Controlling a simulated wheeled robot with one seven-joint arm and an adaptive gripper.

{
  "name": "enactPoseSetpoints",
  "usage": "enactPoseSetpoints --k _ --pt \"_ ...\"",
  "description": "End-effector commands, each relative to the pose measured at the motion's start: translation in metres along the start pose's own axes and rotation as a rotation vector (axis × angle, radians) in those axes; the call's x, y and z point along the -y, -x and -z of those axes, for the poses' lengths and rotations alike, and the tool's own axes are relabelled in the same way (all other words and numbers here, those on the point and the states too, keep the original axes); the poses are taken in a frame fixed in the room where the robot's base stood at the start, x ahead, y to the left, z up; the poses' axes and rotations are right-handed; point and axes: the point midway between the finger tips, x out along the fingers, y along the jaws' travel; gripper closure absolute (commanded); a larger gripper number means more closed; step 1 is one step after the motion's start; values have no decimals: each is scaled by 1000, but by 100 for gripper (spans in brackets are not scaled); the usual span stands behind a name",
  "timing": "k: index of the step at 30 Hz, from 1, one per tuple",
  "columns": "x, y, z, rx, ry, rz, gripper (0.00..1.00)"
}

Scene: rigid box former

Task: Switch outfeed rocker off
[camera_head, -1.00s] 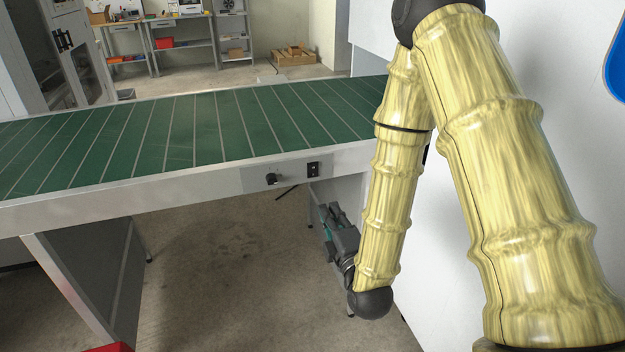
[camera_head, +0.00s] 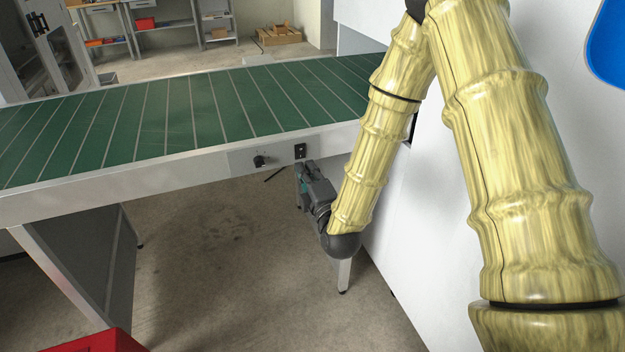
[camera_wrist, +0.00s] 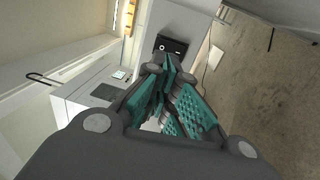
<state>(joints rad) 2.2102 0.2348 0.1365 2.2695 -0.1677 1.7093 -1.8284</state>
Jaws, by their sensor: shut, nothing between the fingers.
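The outfeed rocker (camera_head: 300,150) is a small black switch on the side rail of the green conveyor, right of a black knob (camera_head: 261,160). In the wrist view the black switch (camera_wrist: 171,43) lies just beyond my fingertips. Its on or off position is too small to tell. My gripper (camera_head: 301,167) is just below the rocker, close to the rail. In the wrist view my gripper (camera_wrist: 168,65) has its teal-padded fingers together at the tips, with nothing held. The fingertips cover the near edge of the switch, and I cannot tell whether they touch it.
The conveyor (camera_head: 180,112) runs across the view, with its metal side rail (camera_head: 130,180) facing me. A red object (camera_head: 98,343) is at the bottom left. The floor under the conveyor is open.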

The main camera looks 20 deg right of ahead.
Motion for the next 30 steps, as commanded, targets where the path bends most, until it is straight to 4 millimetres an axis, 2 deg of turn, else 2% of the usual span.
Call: enactPoseSetpoints --k 6,12,30 --pt "-1 -33 -1 2 -1 -2 100" --pt "0 -49 0 1 -1 -1 100" --pt "-4 -56 0 -2 1 19 100"
